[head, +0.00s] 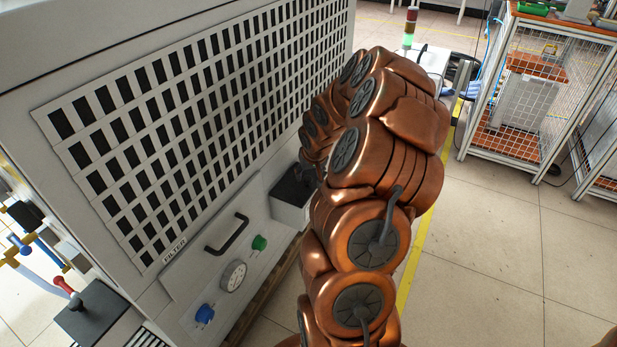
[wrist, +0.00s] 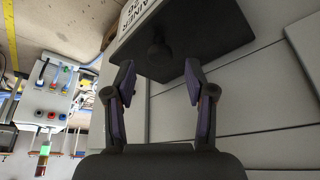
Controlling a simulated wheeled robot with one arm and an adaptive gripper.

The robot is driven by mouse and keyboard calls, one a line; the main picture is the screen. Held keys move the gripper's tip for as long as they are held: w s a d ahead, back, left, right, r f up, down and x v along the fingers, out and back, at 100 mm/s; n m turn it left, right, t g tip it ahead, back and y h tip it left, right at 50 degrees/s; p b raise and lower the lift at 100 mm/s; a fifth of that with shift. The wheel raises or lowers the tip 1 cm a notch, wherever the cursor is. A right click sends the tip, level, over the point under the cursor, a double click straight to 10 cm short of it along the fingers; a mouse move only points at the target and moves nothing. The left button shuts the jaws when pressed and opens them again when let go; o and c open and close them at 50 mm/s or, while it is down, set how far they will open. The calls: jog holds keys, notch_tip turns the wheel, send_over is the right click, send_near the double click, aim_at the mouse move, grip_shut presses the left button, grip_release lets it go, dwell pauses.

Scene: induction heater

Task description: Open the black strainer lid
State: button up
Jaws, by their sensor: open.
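The black strainer lid (wrist: 215,38) fills the top of the wrist view, with a round black knob (wrist: 159,54) on it. Part of a white label with dark lettering (wrist: 137,12) shows at its edge. My gripper (wrist: 159,74) is open and empty. Its two fingertips are spread either side of the knob, just short of it in the picture; contact cannot be told. In the head view the dark lid (head: 291,184) sits on a grey box on the machine's front, and my copper-coloured arm hides its right side and most of my gripper.
The machine's grille panel (head: 190,130) rises behind the lid. A black handle (head: 228,234), a green knob (head: 259,242), a gauge (head: 233,275) and a blue knob (head: 204,313) sit left of the box. Clear floor (head: 490,250) lies right of my arm, with a mesh cage (head: 530,95) beyond.

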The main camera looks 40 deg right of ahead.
jog(key=shift+x, duration=1.35)
jog(key=shift+c, duration=0.3)
grip_shut()
jog(key=shift+a, duration=0.1)
